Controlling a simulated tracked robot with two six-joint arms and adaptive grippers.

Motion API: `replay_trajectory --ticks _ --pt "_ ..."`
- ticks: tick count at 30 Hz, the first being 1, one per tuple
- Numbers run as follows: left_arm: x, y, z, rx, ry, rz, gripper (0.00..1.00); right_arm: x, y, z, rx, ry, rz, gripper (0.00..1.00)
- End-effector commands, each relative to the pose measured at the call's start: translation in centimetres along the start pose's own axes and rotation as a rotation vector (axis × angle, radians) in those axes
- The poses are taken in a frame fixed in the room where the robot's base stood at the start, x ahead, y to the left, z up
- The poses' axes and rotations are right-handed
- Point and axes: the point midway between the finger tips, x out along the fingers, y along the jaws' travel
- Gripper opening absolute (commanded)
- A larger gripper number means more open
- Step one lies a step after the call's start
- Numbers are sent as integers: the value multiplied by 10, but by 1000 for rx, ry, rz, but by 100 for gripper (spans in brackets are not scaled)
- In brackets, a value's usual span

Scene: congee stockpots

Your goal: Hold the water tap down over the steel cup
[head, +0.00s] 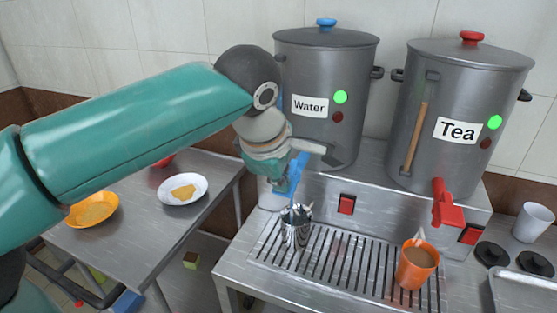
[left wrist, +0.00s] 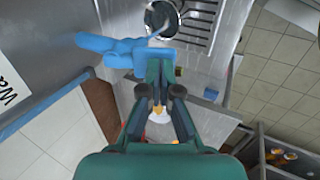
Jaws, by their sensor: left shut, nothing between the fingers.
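The steel cup (head: 296,232) stands upright on the drip grate, below the blue water tap (head: 299,170) of the pot labelled Water (head: 325,130). Something pale shows at the cup's mouth; I cannot tell what. My left gripper (head: 283,186) is shut and empty, close against the tap and above the cup. In the left wrist view, the shut fingers (left wrist: 155,68) overlap the blue tap (left wrist: 122,50), with the steel cup (left wrist: 163,17) just beyond. I cannot tell how far the tap is pressed. My right gripper is not in view.
The Tea pot (head: 455,125) with a red tap (head: 446,205) stands at right, an orange cup (head: 416,266) below it. A white cup (head: 533,222) is at far right. A side table at left holds a white plate (head: 166,190) and an orange bowl (head: 92,210).

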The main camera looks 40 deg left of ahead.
Motion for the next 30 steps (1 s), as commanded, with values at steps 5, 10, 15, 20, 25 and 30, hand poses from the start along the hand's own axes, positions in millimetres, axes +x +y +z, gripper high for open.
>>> replay_trajectory --ticks 5,10,15,20,25,30 --pt "0 0 0 0 0 0 0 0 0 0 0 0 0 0" --pt "-6 3 0 0 0 0 0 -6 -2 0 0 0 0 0" --pt "-13 6 0 0 0 0 0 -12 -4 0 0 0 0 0" --pt "-15 7 0 0 0 0 0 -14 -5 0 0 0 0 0" --pt "-14 7 0 0 0 0 0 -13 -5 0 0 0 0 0" --pt "-16 8 0 0 0 0 0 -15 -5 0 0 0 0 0"
